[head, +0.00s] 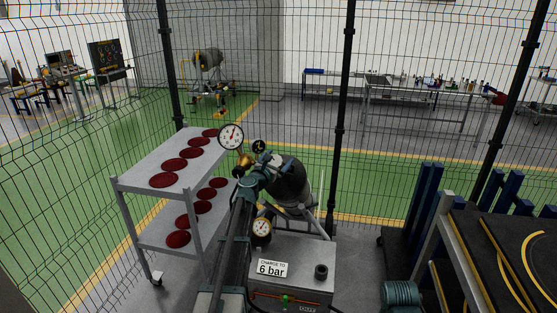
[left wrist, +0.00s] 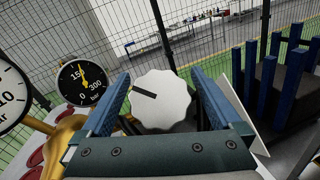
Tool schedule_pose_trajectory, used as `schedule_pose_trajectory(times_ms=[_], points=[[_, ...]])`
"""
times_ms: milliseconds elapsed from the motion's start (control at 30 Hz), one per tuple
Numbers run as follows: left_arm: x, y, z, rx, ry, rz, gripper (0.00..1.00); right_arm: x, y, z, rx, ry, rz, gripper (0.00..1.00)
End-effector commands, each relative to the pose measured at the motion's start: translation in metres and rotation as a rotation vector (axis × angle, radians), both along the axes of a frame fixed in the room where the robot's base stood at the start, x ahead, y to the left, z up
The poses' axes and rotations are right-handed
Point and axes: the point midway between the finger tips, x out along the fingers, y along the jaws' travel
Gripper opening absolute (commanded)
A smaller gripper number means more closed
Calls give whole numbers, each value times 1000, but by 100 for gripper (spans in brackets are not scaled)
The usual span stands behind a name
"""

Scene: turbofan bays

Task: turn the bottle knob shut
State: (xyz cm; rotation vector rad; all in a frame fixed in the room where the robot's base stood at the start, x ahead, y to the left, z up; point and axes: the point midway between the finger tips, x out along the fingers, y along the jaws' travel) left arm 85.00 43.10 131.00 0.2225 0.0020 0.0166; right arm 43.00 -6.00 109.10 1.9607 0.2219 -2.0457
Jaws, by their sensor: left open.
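The bottle knob (left wrist: 163,102) is white and scalloped, with a black pointer mark toward its upper left in the left wrist view. My left gripper (left wrist: 160,72) is open, with one blue finger on each side of the knob. Small gaps seem to show beside it; I cannot tell if either finger touches. In the head view my left gripper (head: 260,168) is at the neck end of the dark grey bottle (head: 291,184) and hides the knob. A black 300 bar gauge (left wrist: 80,80) is left of the knob. My right gripper is out of view.
A white-faced gauge (head: 231,136) and brass fitting (head: 245,161) stand close left of my gripper. A grey box (head: 310,262) with a "CHARGE TO 6 bar" sign (head: 273,268) is below. A shelf cart (head: 150,188) with dark red discs is left; a mesh fence is behind.

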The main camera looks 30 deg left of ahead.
Motion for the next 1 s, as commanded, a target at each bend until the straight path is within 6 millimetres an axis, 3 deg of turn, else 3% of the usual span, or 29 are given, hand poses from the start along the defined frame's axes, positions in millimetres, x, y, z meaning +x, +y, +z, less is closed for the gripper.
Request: schedule_pose_trajectory(times_ms=[67, 500, 1000], points=[[0, 0, 0, 0, 0, 0, 95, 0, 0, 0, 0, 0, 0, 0], [0, 0, 0, 0, 0, -1, 15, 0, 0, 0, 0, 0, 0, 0], [1, -1, 2, 114, 30, -119, 13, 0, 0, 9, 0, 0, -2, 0]])
